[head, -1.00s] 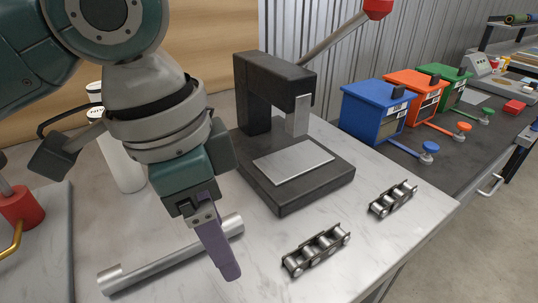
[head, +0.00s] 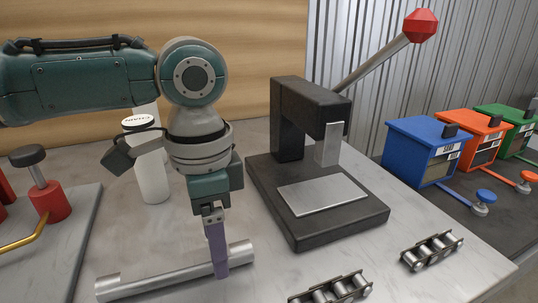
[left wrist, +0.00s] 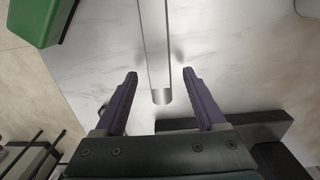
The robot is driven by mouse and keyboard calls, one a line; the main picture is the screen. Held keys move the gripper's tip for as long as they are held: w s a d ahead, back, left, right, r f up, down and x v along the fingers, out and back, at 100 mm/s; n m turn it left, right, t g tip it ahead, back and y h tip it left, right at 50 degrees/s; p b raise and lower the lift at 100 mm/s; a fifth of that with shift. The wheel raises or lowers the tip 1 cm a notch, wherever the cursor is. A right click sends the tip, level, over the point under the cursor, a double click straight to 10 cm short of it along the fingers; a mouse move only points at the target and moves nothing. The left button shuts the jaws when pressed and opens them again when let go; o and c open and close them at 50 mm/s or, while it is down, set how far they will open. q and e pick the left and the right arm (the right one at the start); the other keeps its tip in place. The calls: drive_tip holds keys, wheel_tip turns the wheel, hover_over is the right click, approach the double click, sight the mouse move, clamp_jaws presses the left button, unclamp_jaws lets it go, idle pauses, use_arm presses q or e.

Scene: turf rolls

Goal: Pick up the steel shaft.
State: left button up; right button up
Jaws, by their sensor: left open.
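The steel shaft (head: 152,282) is a bare grey metal bar lying on the pale marbled bench top, at the lower left in the head view. My left gripper (head: 218,268) points down over the shaft, near its right end, and one purple finger hides part of it. In the left wrist view the shaft (left wrist: 155,45) runs down between the two purple fingers of my open left gripper (left wrist: 160,75), with a gap on each side. I cannot tell how far above the bench the fingertips are. My right gripper is not in view.
A black arbor press (head: 335,222) with a red-knobbed lever stands right of the shaft. Two chain pieces (head: 432,250) lie in front of it. A white bottle (head: 152,180) stands behind my gripper. Blue, orange and green boxes (head: 425,150) stand at the right.

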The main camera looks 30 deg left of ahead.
use_arm(q)
drive_tip(key=shift+f, duration=0.75)
clamp_jaws()
drive_tip(key=shift+r, duration=0.1)
idle(0.8)
